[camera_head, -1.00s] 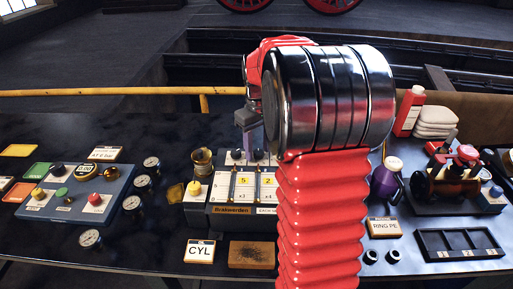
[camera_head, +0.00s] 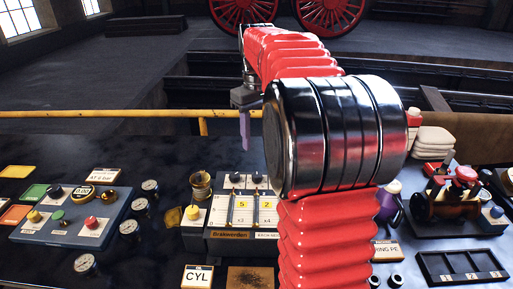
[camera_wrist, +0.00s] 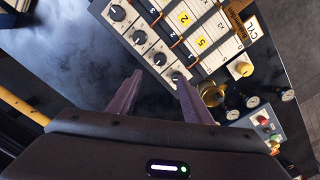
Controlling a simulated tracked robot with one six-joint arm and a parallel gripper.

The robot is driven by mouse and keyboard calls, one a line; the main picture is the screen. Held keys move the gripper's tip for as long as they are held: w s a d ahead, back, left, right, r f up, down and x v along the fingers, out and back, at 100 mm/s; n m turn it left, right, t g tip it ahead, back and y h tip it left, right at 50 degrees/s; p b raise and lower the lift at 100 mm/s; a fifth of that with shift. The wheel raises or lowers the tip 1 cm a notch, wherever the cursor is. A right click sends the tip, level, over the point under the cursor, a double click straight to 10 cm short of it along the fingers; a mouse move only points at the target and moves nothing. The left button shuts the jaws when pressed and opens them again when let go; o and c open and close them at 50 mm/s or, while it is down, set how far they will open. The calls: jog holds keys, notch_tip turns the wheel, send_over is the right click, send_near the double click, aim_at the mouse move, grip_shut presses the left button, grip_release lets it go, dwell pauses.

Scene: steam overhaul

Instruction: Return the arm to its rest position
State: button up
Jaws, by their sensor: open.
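My gripper (camera_head: 245,130) hangs at the end of my red, ribbed arm, above the far edge of the dark bench (camera_head: 110,160). In the wrist view its two purple-grey fingers (camera_wrist: 155,98) stand apart with nothing between them. The fingers point toward a panel with knobs and number cards (camera_wrist: 185,45), which also shows in the head view (camera_head: 240,208). They look apart from it. My arm's large dark metal joint and red sleeve hide part of the bench's middle.
A blue control box (camera_head: 70,215) with buttons stands left, near several gauges. A brass cup (camera_head: 201,184) stands beside the panel. At right are a brass and red valve assembly (camera_head: 452,195), a black tray (camera_head: 462,266) and folded cloths (camera_head: 434,140). A yellow rail (camera_head: 150,114) runs behind the bench.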

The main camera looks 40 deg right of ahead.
jog(key=shift+r, duration=0.4)
dwell(0.3)
jog(key=s+a+f+m+t, duration=0.1)
jog(key=s+a+f+m, duration=0.15)
jog(key=f, duration=0.25)
jog(key=s+a+f+n+t, duration=0.1)
jog(key=s+a+t, duration=0.1)
jog(key=s+a, duration=0.6)
jog(key=s+a+f+n+t, duration=0.1)
jog(key=s+a+t, duration=0.1)
jog(key=s+a, duration=0.7)
jog(key=a, duration=0.4)
jog(key=shift+a+t, duration=0.2)
jog(key=shift+t, duration=0.1)
jog(key=shift+r, duration=0.1)
